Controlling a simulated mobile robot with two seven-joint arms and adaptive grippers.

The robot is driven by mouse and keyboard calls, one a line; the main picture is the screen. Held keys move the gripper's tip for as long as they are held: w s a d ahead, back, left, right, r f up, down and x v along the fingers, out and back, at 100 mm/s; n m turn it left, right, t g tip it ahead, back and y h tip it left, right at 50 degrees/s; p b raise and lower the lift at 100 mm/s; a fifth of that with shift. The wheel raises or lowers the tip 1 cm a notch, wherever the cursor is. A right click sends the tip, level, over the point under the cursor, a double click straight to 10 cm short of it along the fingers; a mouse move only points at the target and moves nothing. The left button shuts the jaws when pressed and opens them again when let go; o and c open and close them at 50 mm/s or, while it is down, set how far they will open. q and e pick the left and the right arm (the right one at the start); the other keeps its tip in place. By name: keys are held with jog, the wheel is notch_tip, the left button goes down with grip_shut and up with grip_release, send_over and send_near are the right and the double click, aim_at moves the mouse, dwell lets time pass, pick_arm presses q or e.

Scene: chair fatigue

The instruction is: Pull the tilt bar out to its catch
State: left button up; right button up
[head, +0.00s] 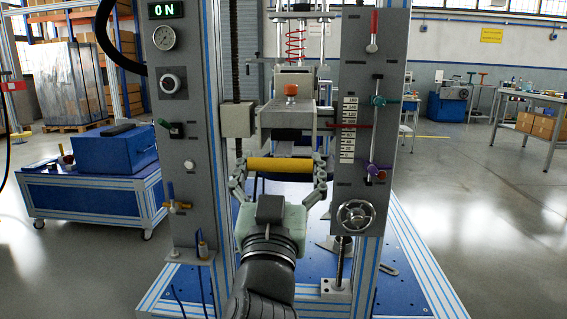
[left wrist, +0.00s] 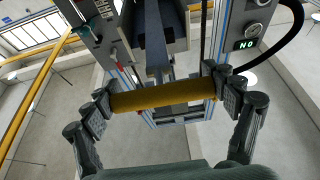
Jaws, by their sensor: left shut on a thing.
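The tilt bar (head: 280,164) is a yellow cylinder lying level across the middle of the test stand, below a grey metal block. My left gripper (head: 280,167) comes up from below and is shut on the bar along its length, one finger at each end. In the left wrist view the yellow bar (left wrist: 165,95) spans the gap between the dark finger pads. Its ends are hidden by the pads. The bar's mounting and its catch cannot be made out. My right gripper is not in view.
The left panel has a lit ON display (head: 165,10), a gauge (head: 164,38) and knobs.

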pick_arm(q)
jog(key=o, duration=1.3)
jog(key=shift+s, duration=0.1)
jog(key=shift+c, duration=0.2)
jog(key=shift+o, duration=1.4)
jog(key=shift+s, duration=0.15)
